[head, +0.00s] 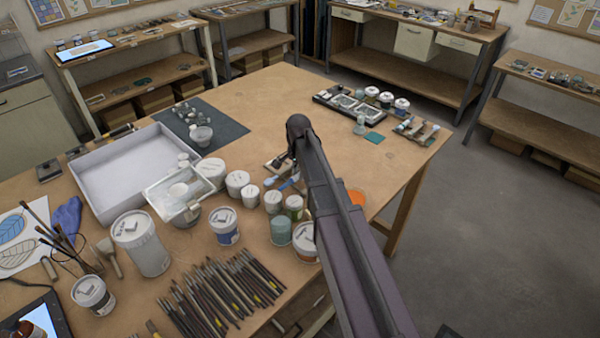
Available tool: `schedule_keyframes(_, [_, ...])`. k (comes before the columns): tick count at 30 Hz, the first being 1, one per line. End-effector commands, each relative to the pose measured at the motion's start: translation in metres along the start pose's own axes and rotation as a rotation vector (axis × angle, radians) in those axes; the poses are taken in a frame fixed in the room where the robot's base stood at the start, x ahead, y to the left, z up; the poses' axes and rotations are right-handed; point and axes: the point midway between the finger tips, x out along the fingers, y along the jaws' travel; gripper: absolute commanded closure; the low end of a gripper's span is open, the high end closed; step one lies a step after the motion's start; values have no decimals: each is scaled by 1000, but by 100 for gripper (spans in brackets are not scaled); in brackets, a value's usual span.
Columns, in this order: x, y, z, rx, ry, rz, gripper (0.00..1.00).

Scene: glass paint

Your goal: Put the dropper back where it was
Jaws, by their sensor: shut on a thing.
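My dark arm rises from the lower right over the table (255,95) to a rounded joint near the middle of the head view. My gripper does not show; the arm may hide it. I cannot make out the dropper. A small clear glass vessel (360,125) stands at the far right of the table, beside a teal square (374,137). Small dark and blue items lie just left of the arm, partly covered by it and too small to identify.
A white tray (95,192), a glass-topped box (172,205), several paint tubs (225,226) and a fan of brushes (222,290) crowd the near left. A dark mat (223,127) holds small glassware. The table's far middle is clear. Side benches stand behind.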

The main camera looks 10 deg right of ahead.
Motion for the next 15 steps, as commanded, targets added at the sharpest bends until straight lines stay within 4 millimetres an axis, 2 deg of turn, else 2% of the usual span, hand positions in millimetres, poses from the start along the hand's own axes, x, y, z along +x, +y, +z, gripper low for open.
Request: schedule_keyframes(15, [5, 1, 0, 1, 0, 0, 100])
